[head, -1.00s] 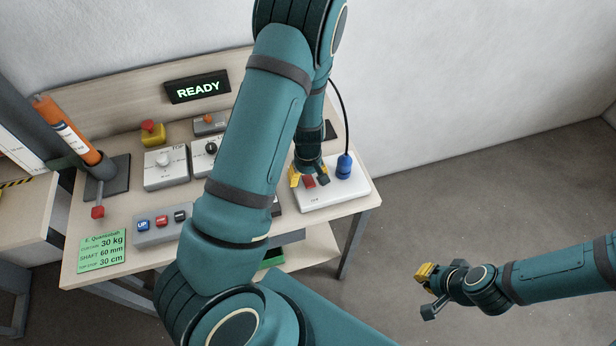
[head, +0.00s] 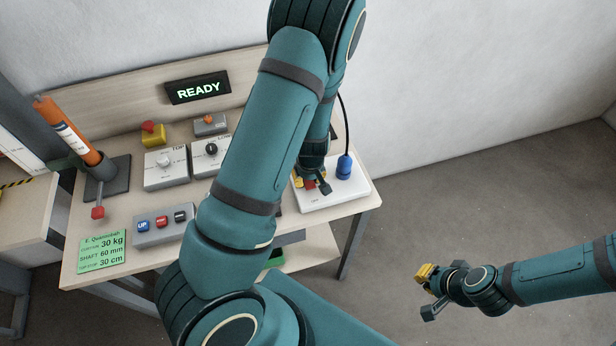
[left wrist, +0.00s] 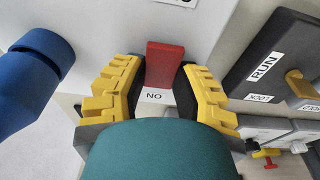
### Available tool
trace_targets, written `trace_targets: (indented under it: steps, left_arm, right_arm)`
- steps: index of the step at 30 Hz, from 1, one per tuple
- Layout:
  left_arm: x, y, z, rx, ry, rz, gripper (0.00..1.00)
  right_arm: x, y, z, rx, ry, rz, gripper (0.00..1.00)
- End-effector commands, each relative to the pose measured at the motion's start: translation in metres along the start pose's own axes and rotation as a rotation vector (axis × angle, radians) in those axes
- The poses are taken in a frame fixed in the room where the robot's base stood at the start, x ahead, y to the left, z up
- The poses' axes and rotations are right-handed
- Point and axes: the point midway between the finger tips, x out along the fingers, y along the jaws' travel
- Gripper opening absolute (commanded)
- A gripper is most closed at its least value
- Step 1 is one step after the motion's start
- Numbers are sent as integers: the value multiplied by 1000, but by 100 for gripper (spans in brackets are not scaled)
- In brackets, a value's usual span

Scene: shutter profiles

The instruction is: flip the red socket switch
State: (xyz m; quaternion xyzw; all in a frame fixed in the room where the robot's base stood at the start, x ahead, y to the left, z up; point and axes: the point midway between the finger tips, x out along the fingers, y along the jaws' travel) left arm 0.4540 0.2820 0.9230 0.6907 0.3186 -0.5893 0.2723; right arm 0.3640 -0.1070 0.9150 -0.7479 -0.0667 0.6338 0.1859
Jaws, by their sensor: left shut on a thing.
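The red socket switch (head: 309,184) is a small red rocker on the white socket box (head: 342,196) at the right end of the bench. In the left wrist view the red rocker (left wrist: 165,62) stands between my yellow finger pads, with "ON" printed beside it. My left gripper (head: 311,186) is shut on the red switch, down close to the box top. It also shows in the left wrist view (left wrist: 164,75). The pads partly hide the lower sides of the switch. My right gripper (head: 426,292) is open and empty, away from the bench over the floor.
A blue plug (head: 345,167) with a black cable stands in the socket box, right of the switch. Control boxes, a blue-red-black button box (head: 164,226) and a "READY" display (head: 197,87) are to the left. My left arm hides the bench's middle.

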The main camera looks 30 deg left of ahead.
Motion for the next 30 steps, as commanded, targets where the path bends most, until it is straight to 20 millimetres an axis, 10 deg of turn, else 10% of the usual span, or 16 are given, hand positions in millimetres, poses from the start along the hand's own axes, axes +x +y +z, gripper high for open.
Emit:
trace_targets:
  steps: [20,21,23,30]
  left_arm:
    - [0,-1,5,2,204,-2,0]
    - [0,-1,5,2,204,-2,40]
    - [0,-1,4,2,204,-2,61]
    - [-1,-1,4,1,206,-1,62]
  right_arm:
    - [4,2,1,1,0,0,0]
    - [4,2,1,1,0,0,0]
    - [4,2,1,1,0,0,0]
    - [4,2,1,1,0,0,0]
